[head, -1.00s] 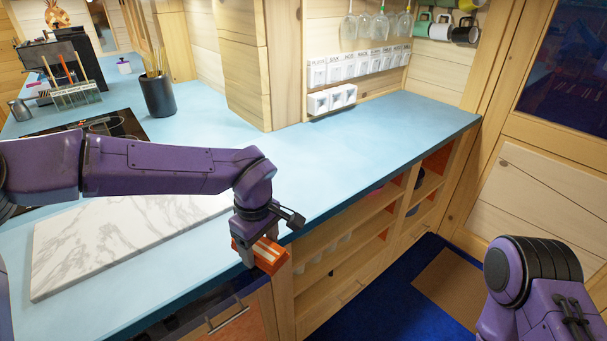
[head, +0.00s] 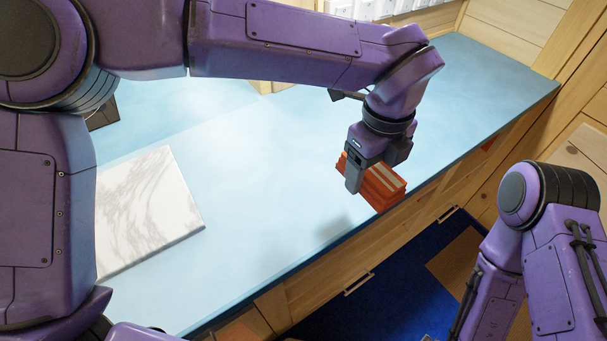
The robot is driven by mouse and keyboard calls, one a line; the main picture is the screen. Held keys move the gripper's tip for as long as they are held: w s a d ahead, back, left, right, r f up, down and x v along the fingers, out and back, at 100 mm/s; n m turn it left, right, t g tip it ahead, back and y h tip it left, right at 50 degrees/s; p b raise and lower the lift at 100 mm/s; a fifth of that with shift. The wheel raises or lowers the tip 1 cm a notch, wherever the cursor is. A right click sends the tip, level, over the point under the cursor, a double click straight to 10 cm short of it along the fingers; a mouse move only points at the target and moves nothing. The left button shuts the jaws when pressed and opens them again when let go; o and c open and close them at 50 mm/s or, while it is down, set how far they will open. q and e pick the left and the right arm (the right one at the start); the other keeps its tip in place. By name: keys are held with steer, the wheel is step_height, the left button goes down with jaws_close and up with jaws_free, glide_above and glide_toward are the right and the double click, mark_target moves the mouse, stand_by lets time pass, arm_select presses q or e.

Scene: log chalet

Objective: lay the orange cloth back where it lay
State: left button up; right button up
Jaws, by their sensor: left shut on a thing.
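The orange cloth (head: 383,190) is a folded bundle with pale stripes. My left gripper (head: 364,177) points down and is shut on it. The cloth is near the front edge of the blue counter (head: 260,190). It seems held a little above the counter, with a soft shadow on the surface to its lower left. The gripper's fingers hide part of the cloth. My right arm shows at the right, but its gripper is out of view.
A white marble board (head: 150,212) lies on the counter at the left. The counter between board and cloth is clear, and so is its far right end. Cabinets with handles (head: 358,284) run below the front edge. White containers (head: 375,8) show at the top.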

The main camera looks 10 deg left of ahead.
arm_select(q)
steer(key=a+f+p, duration=0.3)
steer(key=a+p, duration=0.1)
steer(key=a, duration=0.5)
glide_above(298, 197)
steer(key=d, duration=0.1)
step_height(298, 197, down, 5)
steer(key=shift+p, duration=0.35)
steer(key=shift+a+f, duration=0.25)
steer(key=shift+f, duration=0.1)
steer(key=f, duration=0.2)
steer(key=f+p, duration=0.1)
steer(key=shift+s+a+f, duration=0.1)
steer(key=shift+a+f, duration=0.2)
steer(key=shift+f, duration=0.1)
steer(key=shift+f+b, duration=0.2)
steer(key=shift+b, duration=0.15)
steer(key=o, duration=0.9)
steer(key=shift+o, duration=0.2)
steer(key=shift+r+p, duration=0.4)
steer(key=shift+r, duration=0.05)
step_height(298, 197, up, 12)
steer(key=b, duration=0.2)
steer(key=shift+f, duration=0.2)
